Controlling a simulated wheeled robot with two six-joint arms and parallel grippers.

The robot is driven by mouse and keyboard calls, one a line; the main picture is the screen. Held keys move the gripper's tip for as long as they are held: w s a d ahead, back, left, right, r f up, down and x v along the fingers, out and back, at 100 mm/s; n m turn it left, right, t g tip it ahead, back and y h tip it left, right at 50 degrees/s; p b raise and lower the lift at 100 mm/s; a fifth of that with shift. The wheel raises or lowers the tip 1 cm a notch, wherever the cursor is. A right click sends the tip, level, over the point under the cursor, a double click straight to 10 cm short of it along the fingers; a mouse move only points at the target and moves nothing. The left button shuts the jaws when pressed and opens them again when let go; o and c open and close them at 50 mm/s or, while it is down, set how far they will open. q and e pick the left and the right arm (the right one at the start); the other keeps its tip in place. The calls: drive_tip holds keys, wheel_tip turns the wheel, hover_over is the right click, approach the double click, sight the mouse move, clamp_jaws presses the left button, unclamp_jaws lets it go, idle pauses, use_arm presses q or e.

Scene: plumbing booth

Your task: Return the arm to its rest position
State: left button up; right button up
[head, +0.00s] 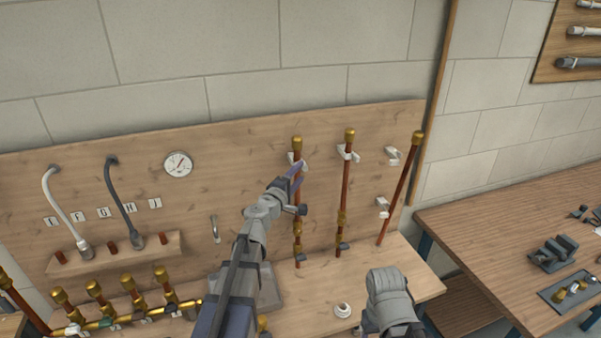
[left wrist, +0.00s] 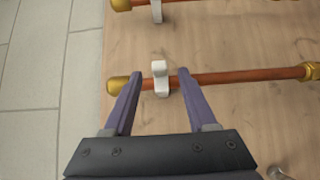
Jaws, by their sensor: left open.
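My left gripper (head: 294,178) is raised in front of the wooden back panel, near the top of the leftmost of three copper pipes (head: 297,208). In the left wrist view its two purple fingers (left wrist: 163,100) are spread apart with nothing held between them. Beyond the fingertips, that view shows a copper pipe (left wrist: 240,79) with a brass cap, resting at a white clip (left wrist: 160,78). I cannot tell whether the fingers touch the pipe. My right arm (head: 390,297) shows at the lower right of the head view; its fingers are not visible.
The middle pipe (head: 345,190) stands in its clip. The right pipe (head: 402,187) leans, apart from its upper clip (head: 392,155). A white ring-shaped part (head: 342,310) lies on the bench. A brass manifold (head: 110,320) is at lower left. A second table (head: 500,215) stands right.

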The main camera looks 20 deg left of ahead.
use_arm(q)
drive_tip(key=shift+d, duration=0.15)
drive_tip(key=s+d+f+m+g+h+b, duration=0.2)
drive_tip(key=s+d+f+m+g, duration=0.55)
drive_tip(key=d, duration=0.45)
drive_tip(key=s+d+f+m+g+h+b, duration=0.35)
drive_tip(key=s+d+f+m, duration=0.4)
drive_tip(key=d+f, duration=0.35)
drive_tip(key=s+a+f+m+g+y+b, duration=0.1)
drive_tip(key=s+a+f+m+g+y, duration=0.1)
drive_tip(key=s+f+y, duration=0.3)
drive_tip(key=s+a+f+m+g+y+b, duration=0.1)
drive_tip(key=s+a+f+g+y, duration=0.3)
drive_tip(key=s, duration=0.9)
wheel_tip(320, 180, down, 2)
drive_tip(key=shift+f+m+g+y, duration=0.2)
drive_tip(key=shift+m+g+y, duration=0.4)
drive_tip(key=shift+m, duration=0.3)
drive_tip(key=shift+o, duration=0.2)
drive_tip(key=shift+d, duration=0.1)
